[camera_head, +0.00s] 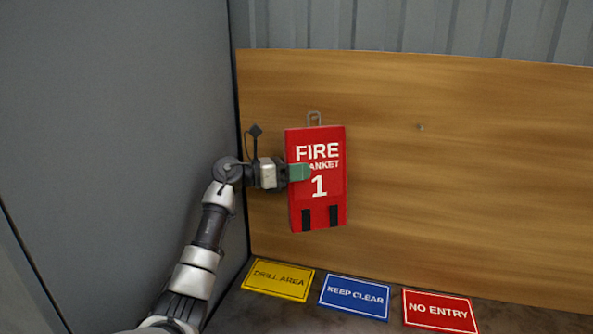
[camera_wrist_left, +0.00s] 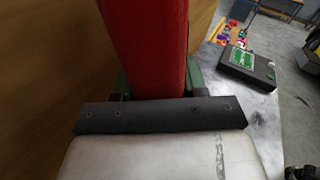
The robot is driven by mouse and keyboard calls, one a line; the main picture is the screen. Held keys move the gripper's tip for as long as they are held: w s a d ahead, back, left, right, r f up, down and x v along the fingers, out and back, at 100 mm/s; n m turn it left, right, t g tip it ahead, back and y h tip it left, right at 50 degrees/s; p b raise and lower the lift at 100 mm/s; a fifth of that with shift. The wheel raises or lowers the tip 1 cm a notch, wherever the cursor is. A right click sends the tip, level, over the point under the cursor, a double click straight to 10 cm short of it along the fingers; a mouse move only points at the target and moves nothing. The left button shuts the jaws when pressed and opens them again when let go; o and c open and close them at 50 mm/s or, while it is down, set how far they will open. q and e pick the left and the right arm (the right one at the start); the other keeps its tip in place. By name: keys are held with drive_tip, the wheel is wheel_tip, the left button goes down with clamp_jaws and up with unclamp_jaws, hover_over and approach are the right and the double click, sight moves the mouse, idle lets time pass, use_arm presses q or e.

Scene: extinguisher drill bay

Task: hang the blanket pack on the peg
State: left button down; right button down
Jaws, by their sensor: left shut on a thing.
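The blanket pack (camera_head: 333,180) is a flat red pack lettered FIRE BLANKET 1, with two black straps low on its front and a grey hanging loop (camera_head: 314,118) on top. My left gripper (camera_head: 299,172), with green fingers, is shut on its left edge and holds it nearly upright in front of the wooden board. In the left wrist view the red pack (camera_wrist_left: 150,45) stands between the fingers. The peg (camera_head: 420,127) is a small stub on the board, right of the pack and apart from the loop. My right gripper is not in view.
The wooden board (camera_head: 500,180) is bare around the peg. A grey wall (camera_head: 120,110) stands close on the left. Below lie a yellow sign (camera_head: 278,280), a blue sign (camera_head: 354,297) and a red sign (camera_head: 440,311). The left wrist view shows a dark box (camera_wrist_left: 247,66) on a light surface.

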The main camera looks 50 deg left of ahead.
use_arm(q)
drive_tip(key=shift+w+a+r, duration=0.1)
drive_tip(key=shift+w+a, duration=0.2)
drive_tip(key=shift+w, duration=0.15)
drive_tip(key=shift+w+a+r, duration=0.1)
drive_tip(key=shift+a+r, duration=0.05)
drive_tip(key=shift+a, duration=0.05)
drive_tip(key=shift+f, duration=0.2)
drive_tip(key=shift+w+a+f+b, duration=0.15)
drive_tip(key=shift+w+a+b, duration=0.1)
drive_tip(key=shift+b, duration=0.65)
drive_tip(key=shift+w, duration=0.1)
